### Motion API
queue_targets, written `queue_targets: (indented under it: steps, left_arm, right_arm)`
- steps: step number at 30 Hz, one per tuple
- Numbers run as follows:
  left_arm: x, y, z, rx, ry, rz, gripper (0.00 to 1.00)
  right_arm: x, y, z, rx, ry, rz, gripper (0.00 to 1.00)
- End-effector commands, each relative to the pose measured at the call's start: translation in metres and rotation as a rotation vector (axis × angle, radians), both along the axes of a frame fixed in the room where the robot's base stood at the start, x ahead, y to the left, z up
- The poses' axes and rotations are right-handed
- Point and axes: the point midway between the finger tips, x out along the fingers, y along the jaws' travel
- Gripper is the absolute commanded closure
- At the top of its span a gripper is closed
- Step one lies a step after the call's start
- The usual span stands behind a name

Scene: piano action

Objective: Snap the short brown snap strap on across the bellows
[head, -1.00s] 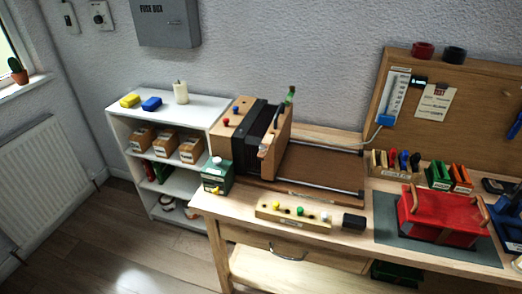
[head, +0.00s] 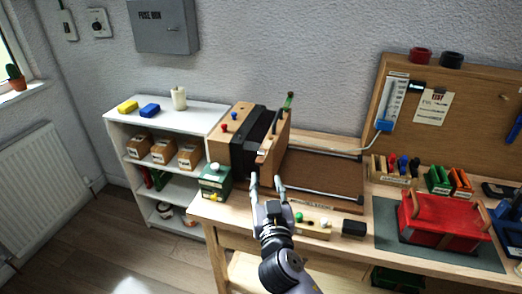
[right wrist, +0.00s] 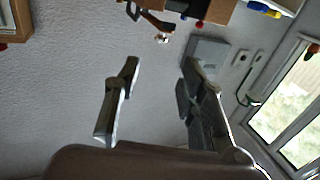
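The black bellows (head: 247,148) sits between two wooden boards on the bench, left of the sliding bed. A short brown strap (head: 261,158) shows small at the front edge of the right-hand board (head: 275,138). In the right wrist view, what looks like this brown strap (right wrist: 150,18) sticks out at the top, with a shiny round snap near it. My right gripper (head: 267,180) is open and empty, just in front of and below the strap, apart from it. Its open fingers also show in the right wrist view (right wrist: 158,75). My left gripper is not in view.
A green box (head: 214,184) stands left of the bellows' front. A wooden peg block (head: 312,230) and a black block (head: 354,228) lie along the front edge. A red case (head: 440,220) stands on a mat to the right. The sliding bed (head: 325,172) is clear.

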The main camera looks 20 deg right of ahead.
Motion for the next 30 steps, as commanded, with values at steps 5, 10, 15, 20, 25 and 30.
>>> queue_targets:
  steps: [5, 10, 15, 20, 25, 30]
  left_arm:
    - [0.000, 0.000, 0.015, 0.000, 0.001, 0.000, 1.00]
    - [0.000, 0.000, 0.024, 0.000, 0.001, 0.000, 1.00]
    - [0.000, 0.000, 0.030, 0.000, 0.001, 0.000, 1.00]
    - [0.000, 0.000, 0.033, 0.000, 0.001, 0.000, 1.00]
    - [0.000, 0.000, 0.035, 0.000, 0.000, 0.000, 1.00]
    - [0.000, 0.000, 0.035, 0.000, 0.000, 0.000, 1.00]
  right_arm:
    - [0.040, -0.008, 0.004, -0.005, -0.001, -0.001, 0.63]
    - [0.075, -0.016, 0.004, -0.004, 0.000, 0.000, 0.63]
    - [0.105, -0.021, 0.003, -0.003, 0.001, 0.001, 0.63]
    - [0.124, -0.025, 0.001, -0.002, 0.002, 0.001, 0.63]
    - [0.133, -0.027, 0.000, -0.001, 0.002, 0.001, 0.63]
    - [0.134, -0.027, -0.001, -0.001, 0.002, 0.001, 0.63]
